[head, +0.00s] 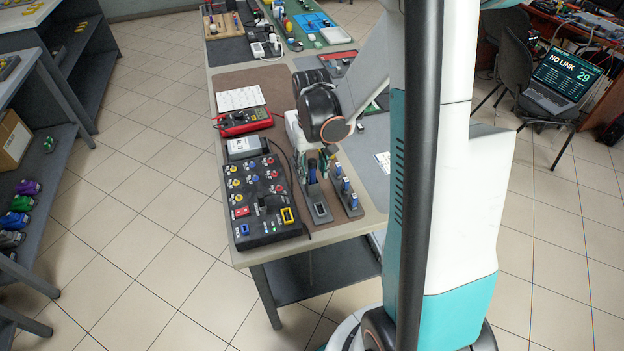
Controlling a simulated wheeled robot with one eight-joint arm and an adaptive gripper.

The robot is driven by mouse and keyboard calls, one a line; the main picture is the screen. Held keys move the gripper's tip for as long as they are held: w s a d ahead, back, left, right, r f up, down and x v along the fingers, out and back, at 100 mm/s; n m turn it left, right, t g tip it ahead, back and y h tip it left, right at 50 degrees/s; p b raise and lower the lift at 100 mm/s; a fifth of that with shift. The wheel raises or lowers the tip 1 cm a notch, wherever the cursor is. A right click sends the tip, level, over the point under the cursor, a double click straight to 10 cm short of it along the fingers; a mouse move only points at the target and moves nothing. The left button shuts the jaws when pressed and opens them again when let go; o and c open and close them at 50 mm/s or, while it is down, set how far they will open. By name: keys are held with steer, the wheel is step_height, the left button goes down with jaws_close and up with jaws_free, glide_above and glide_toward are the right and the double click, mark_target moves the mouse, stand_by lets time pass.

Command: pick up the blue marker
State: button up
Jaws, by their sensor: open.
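My gripper (322,162) is open and points down over the near end of the long table. A blue upright piece (312,173), which may be the blue marker, stands at a dark holder (320,208) just below the fingers. It is partly hidden by the gripper, and I cannot tell whether the fingers touch it. A second dark holder (356,212) to the right carries small blue pieces (346,186) in a row. They are too small to tell whether any is a marker.
A red multimeter (244,122) and a white sheet (240,98) lie farther back. The table's near edge (300,246) is close to the holders.

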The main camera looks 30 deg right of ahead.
steer(key=shift+f, duration=0.7)
steer(key=shift+r, duration=0.1)
steer(key=shift+c, duration=0.5)
jaws_close()
steer(key=shift+r, duration=0.1)
step_height(320, 180, up, 20)
steer(key=p, duration=0.6)
steer(key=shift+p, duration=0.4)
